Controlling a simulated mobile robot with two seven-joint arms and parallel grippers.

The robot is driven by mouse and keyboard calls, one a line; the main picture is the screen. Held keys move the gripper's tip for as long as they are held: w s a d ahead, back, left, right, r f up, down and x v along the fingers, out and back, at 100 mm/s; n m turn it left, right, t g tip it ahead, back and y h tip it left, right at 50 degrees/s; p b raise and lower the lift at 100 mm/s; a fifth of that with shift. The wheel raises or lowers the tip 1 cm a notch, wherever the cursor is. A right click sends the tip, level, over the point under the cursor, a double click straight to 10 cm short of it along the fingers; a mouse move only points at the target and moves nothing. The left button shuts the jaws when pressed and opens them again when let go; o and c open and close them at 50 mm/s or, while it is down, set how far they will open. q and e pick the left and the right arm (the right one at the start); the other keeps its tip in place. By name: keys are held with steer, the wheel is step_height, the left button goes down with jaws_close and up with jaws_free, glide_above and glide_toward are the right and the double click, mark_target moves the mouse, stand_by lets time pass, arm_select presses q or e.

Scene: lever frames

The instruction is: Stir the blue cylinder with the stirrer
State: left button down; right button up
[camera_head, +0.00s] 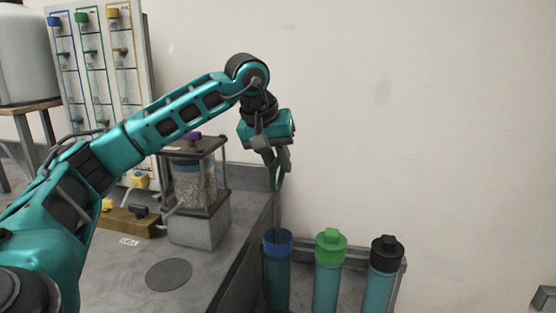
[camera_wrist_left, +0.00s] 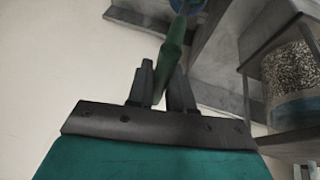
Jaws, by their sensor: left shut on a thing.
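The blue cylinder (camera_head: 277,274) stands upright at the left of a row of three, with a blue rim and a teal body. My left gripper (camera_head: 279,163) is above it and shut on the green stirrer (camera_head: 277,181), which hangs down from the fingers. In the left wrist view the stirrer (camera_wrist_left: 174,48) runs between the two fingers (camera_wrist_left: 160,82) toward the blue rim (camera_wrist_left: 187,4) at the top edge. I cannot tell whether its lower end is inside the cylinder. My right gripper is not in view.
A green-capped cylinder (camera_head: 328,275) and a black-capped one (camera_head: 383,274) stand to the right in the rack. A framed jar of speckled grains (camera_head: 191,187) stands on the grey counter (camera_head: 120,283) at left, with a valve board (camera_head: 97,60) behind. A plain wall closes the back.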

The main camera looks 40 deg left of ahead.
mark_target(278, 193)
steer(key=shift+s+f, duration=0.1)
arm_select(q)
steer(key=shift+f+b, duration=2.4)
steer(key=shift+f, duration=1.35)
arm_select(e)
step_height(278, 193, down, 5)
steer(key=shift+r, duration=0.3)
arm_select(q)
steer(key=shift+r, duration=0.3)
step_height(278, 193, up, 7)
steer(key=p, duration=0.7)
steer(key=shift+r+p, duration=0.1)
steer(key=shift+p, duration=0.2)
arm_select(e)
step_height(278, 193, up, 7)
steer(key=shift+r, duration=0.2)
